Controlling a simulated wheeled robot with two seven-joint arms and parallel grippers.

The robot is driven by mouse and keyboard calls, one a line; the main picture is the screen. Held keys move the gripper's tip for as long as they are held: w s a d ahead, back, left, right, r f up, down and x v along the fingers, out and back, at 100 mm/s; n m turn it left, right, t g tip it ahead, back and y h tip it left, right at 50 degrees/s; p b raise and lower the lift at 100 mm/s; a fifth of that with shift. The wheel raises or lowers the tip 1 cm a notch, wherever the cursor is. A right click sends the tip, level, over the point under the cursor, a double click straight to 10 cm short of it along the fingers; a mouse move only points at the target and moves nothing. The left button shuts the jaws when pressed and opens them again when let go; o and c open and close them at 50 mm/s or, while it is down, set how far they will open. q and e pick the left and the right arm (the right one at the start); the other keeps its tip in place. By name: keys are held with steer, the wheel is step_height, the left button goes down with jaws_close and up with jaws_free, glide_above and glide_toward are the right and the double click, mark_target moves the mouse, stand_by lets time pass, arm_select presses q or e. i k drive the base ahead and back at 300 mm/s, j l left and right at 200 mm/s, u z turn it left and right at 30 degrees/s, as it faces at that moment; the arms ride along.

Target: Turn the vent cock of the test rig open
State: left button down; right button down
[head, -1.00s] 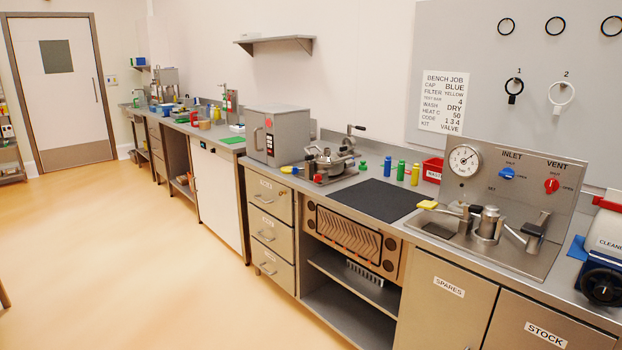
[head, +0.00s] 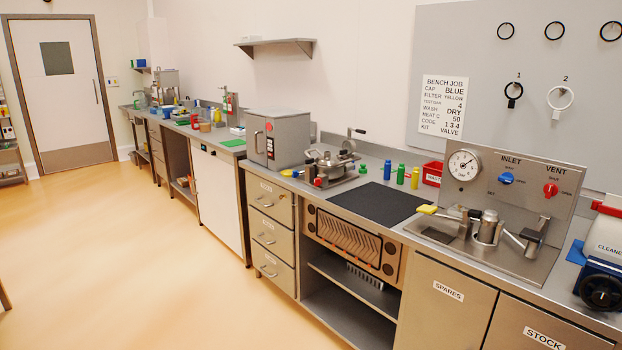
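The test rig (head: 565,215) stands at the right end of the long bench, with an upright steel panel and a base tray. Its vent cock (head: 550,190) is a red knob at the panel's upper right, under the word VENT. SHUT is marked above it and OPEN to its right; the exact handle direction is too small to tell. A blue inlet cock (head: 506,178) sits to its left, and a round white gauge (head: 464,165) further left. Neither of my grippers shows in the head view.
A yellow-handled clamp fitting (head: 440,212) and a steel cylinder (head: 488,228) stand on the rig's base. A blue and white cleaner unit (head: 602,270) stands close to the rig's right. A black mat (head: 380,202) lies to its left. The floor (head: 150,260) before the bench is clear.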

mark_target(550, 189)
steer(key=z, duration=1.25)
